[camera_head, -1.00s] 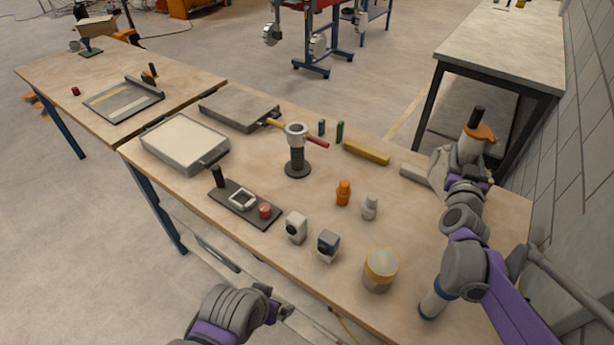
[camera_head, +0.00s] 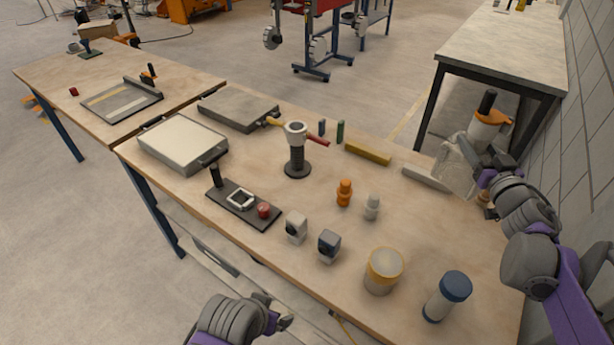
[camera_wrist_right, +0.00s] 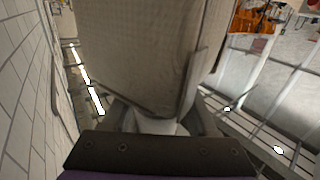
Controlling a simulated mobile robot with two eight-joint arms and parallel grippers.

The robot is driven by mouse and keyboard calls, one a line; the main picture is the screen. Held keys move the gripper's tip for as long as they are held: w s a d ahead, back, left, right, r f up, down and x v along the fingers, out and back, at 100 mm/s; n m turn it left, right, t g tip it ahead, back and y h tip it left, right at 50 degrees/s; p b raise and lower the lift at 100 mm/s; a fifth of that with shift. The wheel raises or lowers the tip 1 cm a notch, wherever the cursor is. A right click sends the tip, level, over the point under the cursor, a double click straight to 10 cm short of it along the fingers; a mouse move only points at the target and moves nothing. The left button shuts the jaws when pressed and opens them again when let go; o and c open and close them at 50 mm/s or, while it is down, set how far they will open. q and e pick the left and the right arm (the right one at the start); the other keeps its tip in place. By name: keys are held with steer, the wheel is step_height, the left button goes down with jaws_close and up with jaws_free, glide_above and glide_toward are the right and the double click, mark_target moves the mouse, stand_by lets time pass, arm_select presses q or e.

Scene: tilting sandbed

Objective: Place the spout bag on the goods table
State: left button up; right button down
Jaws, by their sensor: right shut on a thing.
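The spout bag (camera_head: 456,168) is a pale beige, cloth-like bag at the right end of the wooden worktable (camera_head: 330,215). My right gripper (camera_head: 484,174) is shut on it, from its right side. A black-topped part with an orange band (camera_head: 491,117) rises at the bag's upper right; I cannot tell if it belongs to the bag. In the right wrist view the bag (camera_wrist_right: 140,55) fills the middle, with a seam along its lower edge. Whether its underside touches the worktable is unclear. My left gripper (camera_head: 279,314) is empty in front of the worktable; its jaw opening is unclear.
A grey-topped table (camera_head: 505,45) stands behind, along the block wall. A pale bar (camera_head: 426,178) lies left of the bag. Small bottles and a stand occupy the worktable's middle.

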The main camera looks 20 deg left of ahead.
mark_target(468, 175)
steer(key=f+n+g+y, duration=0.1)
steer(key=f, duration=0.1)
steer(key=s+f+n+g+y+b, duration=0.1)
steer(key=f+y, duration=0.1)
steer(key=s+f+n+g+y+b, duration=0.1)
steer(key=f+n+y, duration=0.1)
steer(key=f, duration=0.1)
steer(key=shift+s+d, duration=0.1)
steer(key=shift+d, duration=0.15)
steer(key=shift+s+f, duration=0.1)
steer(key=shift+f, duration=0.05)
step_height(468, 175, down, 10)
steer(key=b, duration=0.1)
steer(key=shift+b, duration=0.3)
steer(key=shift+f, duration=0.2)
steer(key=shift+c, duration=0.9)
jaws_free()
